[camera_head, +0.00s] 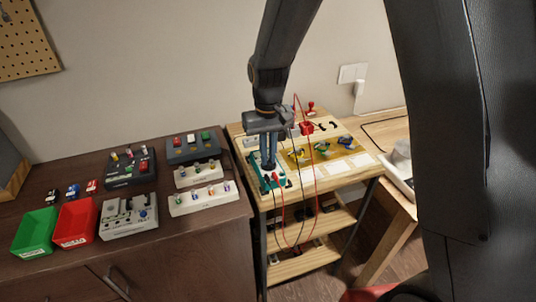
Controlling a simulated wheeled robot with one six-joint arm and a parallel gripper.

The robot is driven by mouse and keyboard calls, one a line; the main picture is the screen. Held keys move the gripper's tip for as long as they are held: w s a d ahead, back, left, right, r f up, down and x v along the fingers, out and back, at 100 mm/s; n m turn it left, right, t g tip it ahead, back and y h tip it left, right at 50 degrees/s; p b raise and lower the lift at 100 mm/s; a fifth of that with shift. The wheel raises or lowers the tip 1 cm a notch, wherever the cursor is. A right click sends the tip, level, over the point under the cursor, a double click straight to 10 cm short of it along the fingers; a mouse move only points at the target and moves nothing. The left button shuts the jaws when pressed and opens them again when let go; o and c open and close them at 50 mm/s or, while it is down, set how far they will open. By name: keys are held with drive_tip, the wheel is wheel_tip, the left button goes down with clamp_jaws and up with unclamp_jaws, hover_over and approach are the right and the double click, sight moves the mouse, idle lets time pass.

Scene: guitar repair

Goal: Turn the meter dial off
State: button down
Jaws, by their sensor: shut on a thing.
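The teal meter (283,183) lies near the left edge of the wooden bench top. Red and black leads run from its near end. My gripper (268,166) points straight down over the middle of the meter, with its fingertips at the meter's face. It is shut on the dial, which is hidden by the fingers. The dial's setting cannot be read from here.
A yellow tray (301,156) with several coloured items lies right of the meter. The leads (316,207) loop over the bench's front edge.

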drive_tip(key=c, duration=1.8)
unclamp_jaws()
drive_tip(key=shift+c, duration=0.2)
wheel_tip(320, 180, up, 8)
drive_tip(key=b, duration=0.2)
drive_tip(key=shift+f, duration=0.1)
